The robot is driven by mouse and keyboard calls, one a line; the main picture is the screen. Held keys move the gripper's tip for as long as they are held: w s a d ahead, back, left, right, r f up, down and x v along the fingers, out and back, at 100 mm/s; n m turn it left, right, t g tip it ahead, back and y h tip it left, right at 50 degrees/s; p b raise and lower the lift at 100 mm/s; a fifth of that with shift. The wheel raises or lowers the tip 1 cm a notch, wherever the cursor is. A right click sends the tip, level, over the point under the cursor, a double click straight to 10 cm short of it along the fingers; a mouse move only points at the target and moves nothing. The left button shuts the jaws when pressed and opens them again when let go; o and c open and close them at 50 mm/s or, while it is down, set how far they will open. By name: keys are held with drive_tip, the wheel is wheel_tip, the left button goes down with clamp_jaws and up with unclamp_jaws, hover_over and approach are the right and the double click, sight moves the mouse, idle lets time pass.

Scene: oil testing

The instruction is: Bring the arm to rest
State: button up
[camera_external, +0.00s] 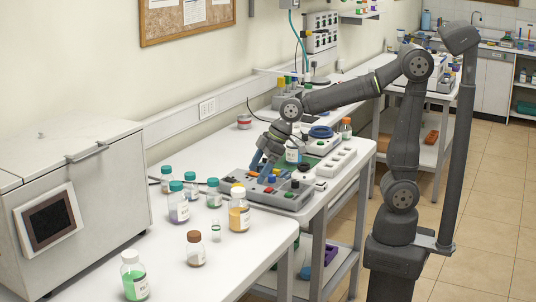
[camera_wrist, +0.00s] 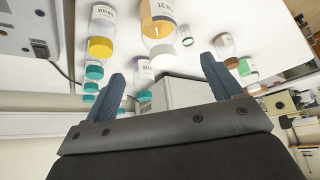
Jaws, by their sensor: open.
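My gripper (camera_external: 259,161) hangs low over the far part of the front table, close to the left side of the grey device with coloured knobs. In the wrist view my gripper (camera_wrist: 163,68) has its two blue-grey fingers spread wide apart with nothing held between them. Bottles show beyond the fingers there, apart from them. My arm arches from its base at the right over the table. The exact gap between fingertips and table is hard to tell.
The grey device (camera_external: 262,192) lies beneath my wrist. A labelled bottle (camera_external: 292,153) stands close by my wrist. An orange bottle (camera_external: 239,212), a brown-capped bottle (camera_external: 196,250), a green bottle (camera_external: 134,277) and several teal-capped ones stand nearer. A large white machine (camera_external: 80,190) stands left.

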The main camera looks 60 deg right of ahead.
sight(241, 200)
idle(0.4)
drive_tip(key=x, duration=1.2)
drive_tip(key=shift+s+f, duration=0.1)
drive_tip(key=shift+f, duration=0.1)
drive_tip(key=shift+r, duration=0.15)
